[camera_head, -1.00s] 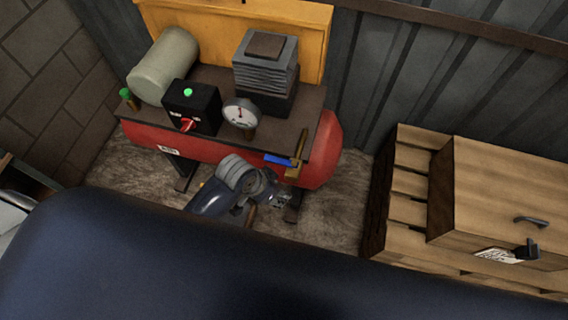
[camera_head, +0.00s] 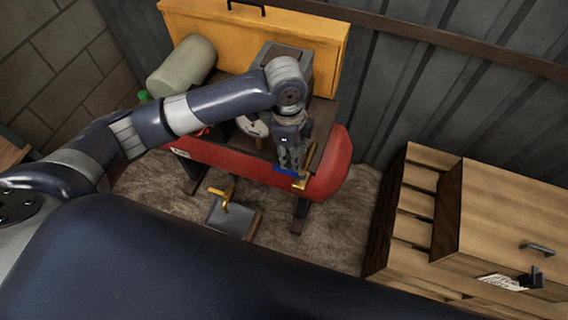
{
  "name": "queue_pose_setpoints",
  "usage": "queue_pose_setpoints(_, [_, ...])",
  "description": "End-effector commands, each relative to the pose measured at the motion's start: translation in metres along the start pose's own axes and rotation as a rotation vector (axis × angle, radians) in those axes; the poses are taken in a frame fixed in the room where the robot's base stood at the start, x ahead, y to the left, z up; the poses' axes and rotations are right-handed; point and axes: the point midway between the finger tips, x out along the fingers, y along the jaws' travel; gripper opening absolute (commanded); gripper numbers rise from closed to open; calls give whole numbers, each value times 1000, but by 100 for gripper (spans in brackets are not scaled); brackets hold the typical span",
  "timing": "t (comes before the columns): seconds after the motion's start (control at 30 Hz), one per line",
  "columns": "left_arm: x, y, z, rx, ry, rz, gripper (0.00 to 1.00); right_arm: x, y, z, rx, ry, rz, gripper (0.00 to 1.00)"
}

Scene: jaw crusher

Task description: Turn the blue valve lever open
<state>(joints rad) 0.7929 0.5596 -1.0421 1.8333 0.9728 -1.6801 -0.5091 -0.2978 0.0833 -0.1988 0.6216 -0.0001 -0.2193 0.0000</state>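The blue valve lever (camera_head: 284,170) sits on a brass valve (camera_head: 301,183) at the right front of the red compressor tank (camera_head: 334,165). Only part of the lever shows below my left gripper. My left gripper (camera_head: 289,164) points down over the lever, its fingertips at or very near it. I cannot tell whether it touches the lever or whether its fingers are open or shut. My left arm covers much of the compressor top, including part of the gauge (camera_head: 253,127). My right gripper is not in view.
A grey block with a brass handle (camera_head: 226,208) stands on the floor in front of the tank. A yellow panel (camera_head: 220,30) stands behind the compressor. Bare floor lies between tank and pallet.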

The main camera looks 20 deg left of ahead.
Motion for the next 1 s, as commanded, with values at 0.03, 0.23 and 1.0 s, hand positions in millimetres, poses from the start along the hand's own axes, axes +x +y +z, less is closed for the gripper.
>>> queue_pose_setpoints(0.03, [-8,-6,10,18,-29,3,37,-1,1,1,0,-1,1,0])
queue_pose_setpoints(0.23, [-20,-11,26,56,-78,29,37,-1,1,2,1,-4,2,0])
queue_pose_setpoints(1.0, [84,-8,34,59,-78,31,37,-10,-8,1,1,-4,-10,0])
